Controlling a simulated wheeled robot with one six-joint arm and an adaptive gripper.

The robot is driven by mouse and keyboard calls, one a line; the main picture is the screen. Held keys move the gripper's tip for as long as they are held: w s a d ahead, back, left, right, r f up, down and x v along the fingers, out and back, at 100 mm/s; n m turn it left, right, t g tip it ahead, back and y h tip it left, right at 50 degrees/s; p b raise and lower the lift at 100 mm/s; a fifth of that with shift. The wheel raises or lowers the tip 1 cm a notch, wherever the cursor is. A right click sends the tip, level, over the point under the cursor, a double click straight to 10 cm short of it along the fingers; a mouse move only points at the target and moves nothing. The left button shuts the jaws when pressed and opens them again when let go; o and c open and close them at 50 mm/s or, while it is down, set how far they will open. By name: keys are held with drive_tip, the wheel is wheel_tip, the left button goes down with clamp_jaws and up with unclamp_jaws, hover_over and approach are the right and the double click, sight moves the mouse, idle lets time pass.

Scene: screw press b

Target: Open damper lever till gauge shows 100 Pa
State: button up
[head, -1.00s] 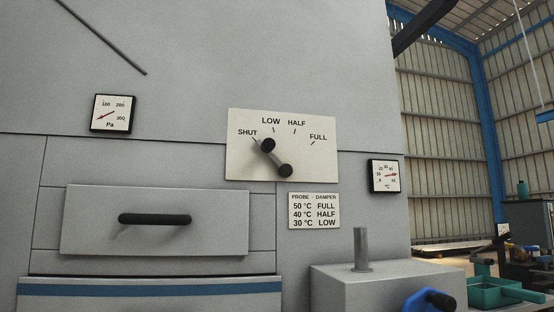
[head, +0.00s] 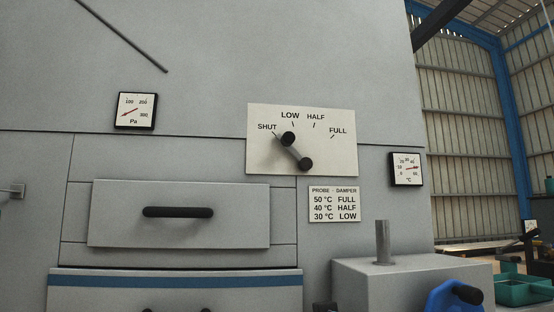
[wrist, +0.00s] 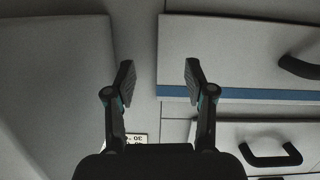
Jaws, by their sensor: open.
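The damper lever (head: 297,151) is a short grey bar with dark knobs at both ends, on a white plate (head: 262,160) marked SHUT, LOW, HALF and FULL. Its upper end points up and left, between the SHUT and LOW marks. The Pa gauge (head: 136,102) is a square black-framed dial to the left; its red needle points lower left, below the 100 mark. My gripper (wrist: 160,84) is open and empty in the wrist view, its two fingers spread before the grey panels. It is not in the head view. The lever does not show in the wrist view.
A probe-damper table (head: 335,204) sits under the lever plate, with a °C gauge (head: 406,169) to its right. A drawer with a dark handle (head: 178,212) is at left. A grey box (head: 400,272) with an upright post and blue wheel (head: 443,298) stands at lower right.

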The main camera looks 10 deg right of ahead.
wheel_tip(320, 180, up, 12)
drive_tip(key=w+t, duration=0.2)
drive_tip(key=t, duration=0.3)
drive_tip(key=n+t+y, duration=0.3)
drive_tip(key=t, duration=0.3)
approach(290, 143)
drive_tip(key=p+x, duration=0.4)
drive_tip(key=x, duration=0.8)
clamp_jaws()
